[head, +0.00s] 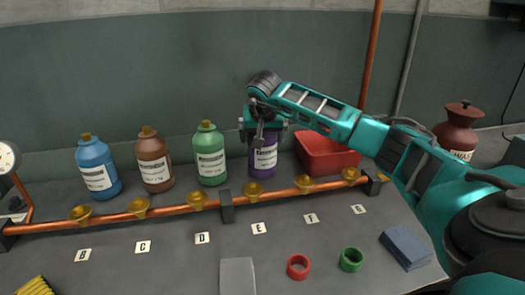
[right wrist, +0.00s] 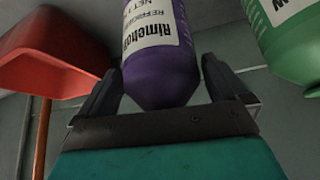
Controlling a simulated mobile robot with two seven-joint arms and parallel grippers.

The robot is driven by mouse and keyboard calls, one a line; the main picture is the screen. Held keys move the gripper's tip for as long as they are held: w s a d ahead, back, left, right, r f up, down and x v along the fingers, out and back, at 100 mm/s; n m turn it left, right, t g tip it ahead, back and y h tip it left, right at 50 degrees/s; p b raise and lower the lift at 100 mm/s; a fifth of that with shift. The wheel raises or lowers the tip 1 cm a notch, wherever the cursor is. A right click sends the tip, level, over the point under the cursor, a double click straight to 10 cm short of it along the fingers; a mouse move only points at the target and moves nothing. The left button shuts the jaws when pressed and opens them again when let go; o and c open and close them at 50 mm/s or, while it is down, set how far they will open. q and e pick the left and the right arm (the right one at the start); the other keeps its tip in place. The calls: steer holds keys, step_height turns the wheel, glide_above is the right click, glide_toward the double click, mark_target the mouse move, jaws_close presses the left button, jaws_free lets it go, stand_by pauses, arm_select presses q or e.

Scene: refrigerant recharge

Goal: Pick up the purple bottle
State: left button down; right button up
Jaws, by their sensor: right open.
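The purple bottle (head: 263,158) with a white label stands upright at the back, behind the copper pipe, at the right end of a row of bottles. My right gripper (head: 263,122) is at its upper part and hides its top in the head view. In the right wrist view, the purple bottle (right wrist: 160,72) sits between the two fingers of the right gripper (right wrist: 160,68). The fingers are open, one on each side of the bottle. Whether either finger touches it I cannot tell. My left gripper is not in view.
Green (head: 209,155), brown (head: 153,160) and blue (head: 97,168) bottles stand to the left. A red bin (head: 326,155) is close on the right. A copper pipe (head: 150,209) with several yellow valves runs in front. A dark red jar (head: 457,130) stands far right.

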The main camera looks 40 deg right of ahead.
steer(key=shift+w+d+f, duration=0.1)
steer(key=shift+f, duration=0.15)
steer(key=shift+c, duration=0.4)
steer(key=c, duration=1.6)
steer(key=shift+w+r, duration=0.1)
steer(key=shift+r, duration=0.15)
steer(key=shift+c, duration=0.4)
